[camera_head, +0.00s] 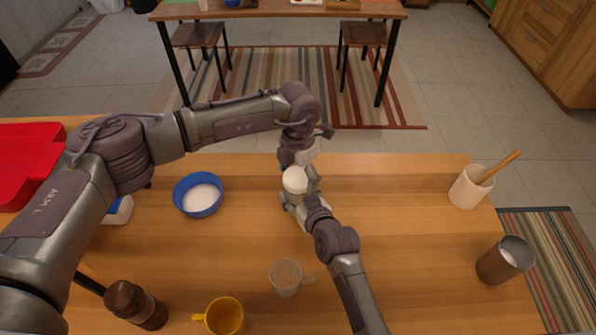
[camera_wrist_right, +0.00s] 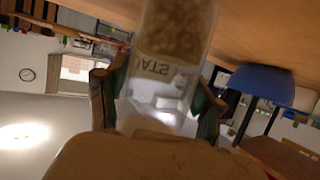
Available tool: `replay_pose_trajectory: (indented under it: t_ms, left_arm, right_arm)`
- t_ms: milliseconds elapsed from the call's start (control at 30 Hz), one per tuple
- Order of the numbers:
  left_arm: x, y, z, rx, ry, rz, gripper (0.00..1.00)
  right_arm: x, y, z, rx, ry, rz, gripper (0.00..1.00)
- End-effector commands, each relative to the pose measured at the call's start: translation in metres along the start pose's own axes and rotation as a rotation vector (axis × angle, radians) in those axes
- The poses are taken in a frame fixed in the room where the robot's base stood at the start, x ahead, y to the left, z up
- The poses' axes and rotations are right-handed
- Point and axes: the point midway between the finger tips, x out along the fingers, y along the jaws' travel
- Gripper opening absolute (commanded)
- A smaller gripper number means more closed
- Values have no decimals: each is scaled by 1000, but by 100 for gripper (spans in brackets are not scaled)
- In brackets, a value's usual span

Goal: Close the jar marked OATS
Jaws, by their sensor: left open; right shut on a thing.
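The OATS jar (camera_wrist_right: 170,50) is clear, with oats inside and its lettering reversed in the right wrist view. My right gripper (camera_wrist_right: 155,100) is shut around it. In the head view a white round top (camera_head: 295,180) shows at the jar's place, and I cannot tell whether it is a lid seated on the jar. My right gripper (camera_head: 302,199) reaches it from the near side, its fingers beside the jar. My left gripper (camera_head: 302,160) is open just behind the white top. Its fingertips are partly hidden, and contact with the top is unclear.
A blue bowl (camera_head: 188,181) with white contents stands left of the jar. A clear mug (camera_head: 285,277), yellow mug (camera_head: 226,317) and brown grinder (camera_head: 137,306) are near the front. A utensil crock (camera_head: 467,188) and metal cup (camera_head: 504,260) stand right. The wooden table (camera_head: 400,220) has free room right of the jar.

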Motion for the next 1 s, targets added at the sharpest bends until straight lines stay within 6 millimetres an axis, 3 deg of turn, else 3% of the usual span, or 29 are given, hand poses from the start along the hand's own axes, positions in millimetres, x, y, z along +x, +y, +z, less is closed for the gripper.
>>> replay_pose_trajectory:
  t_ms: [67, 367, 567, 600, 700, 1000]
  left_arm:
    - [0, 0, 0, 0, 0, 0, 81]
    - [0, 0, 0, 0, 0, 0, 33]
    - [0, 0, 0, 9, 0, 0, 33]
    - [0, 0, 0, 9, 0, 0, 81]
    - [0, 0, 0, 9, 0, 0, 98]
    - [0, -1, 0, 10, 0, -1, 100]
  right_arm:
    - [0, 0, 0, 0, 0, 0, 0]
    - [0, 0, 0, 0, 0, 0, 0]
    - [0, 0, 0, 0, 0, 0, 0]
    - [0, 0, 0, 0, 0, 0, 0]
    - [0, 0, 0, 0, 0, 0, 0]
    - [0, 0, 0, 0, -1, 0, 0]
